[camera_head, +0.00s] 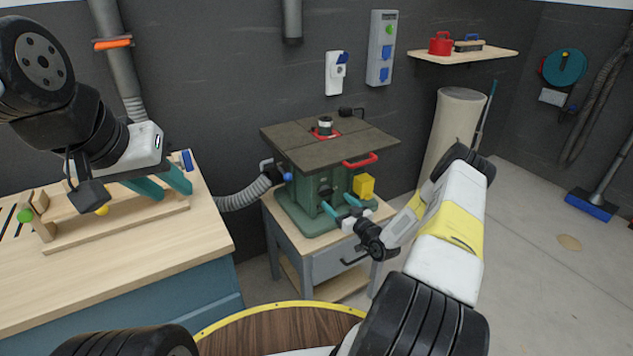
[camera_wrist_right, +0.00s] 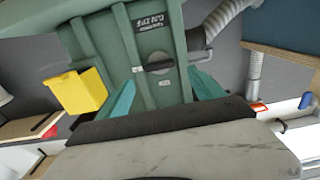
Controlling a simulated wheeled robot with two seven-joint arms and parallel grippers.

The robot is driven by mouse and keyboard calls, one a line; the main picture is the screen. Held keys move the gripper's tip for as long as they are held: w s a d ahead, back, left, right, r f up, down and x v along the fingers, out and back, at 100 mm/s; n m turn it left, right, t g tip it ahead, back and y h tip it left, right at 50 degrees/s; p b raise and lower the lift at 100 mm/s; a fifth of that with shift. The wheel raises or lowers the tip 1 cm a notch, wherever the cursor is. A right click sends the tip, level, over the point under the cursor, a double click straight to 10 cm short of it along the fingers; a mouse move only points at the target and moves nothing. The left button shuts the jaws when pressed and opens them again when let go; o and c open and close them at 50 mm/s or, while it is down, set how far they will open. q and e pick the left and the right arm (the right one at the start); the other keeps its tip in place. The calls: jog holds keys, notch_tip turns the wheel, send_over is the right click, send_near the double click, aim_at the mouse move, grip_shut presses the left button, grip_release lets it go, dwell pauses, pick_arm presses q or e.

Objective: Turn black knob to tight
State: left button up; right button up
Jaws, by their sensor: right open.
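The green router table (camera_head: 318,185) stands on a small wooden-topped cabinet. In the right wrist view its green side panel carries the black knob (camera_wrist_right: 160,66), a round disc with a raised bar lying roughly across the picture. In the head view the knob is too small to make out clearly. My right gripper (camera_head: 341,205) is in front of this panel; its teal fingers (camera_wrist_right: 165,92) are open and apart. The knob shows beyond and between the fingertips, not gripped. My left gripper (camera_head: 172,191) is open and empty above the wooden workbench at the left.
A yellow box (camera_head: 363,187) sticks out beside the panel. A grey hose (camera_head: 242,196) runs from the machine's left. A beige cylinder (camera_head: 452,130) stands behind right. The floor at right is mostly clear.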

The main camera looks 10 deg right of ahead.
aim_at(327, 195)
jog(key=x, duration=0.6)
jog(key=c, duration=1.4)
jog(key=shift+n, duration=0.4)
jog(key=n, duration=0.3)
jog(key=shift+a+n, duration=0.15)
jog(key=shift+n, duration=0.25)
jog(key=n, duration=0.4)
jog(key=shift+a+f+n, duration=0.1)
jog(key=shift+f+n, duration=0.05)
jog(key=shift+n, duration=0.15)
jog(key=n, duration=0.4)
jog(key=shift+s, duration=0.1)
jog(key=n, duration=0.4)
jog(key=shift+f+n, duration=0.15)
jog(key=shift+n, duration=0.15)
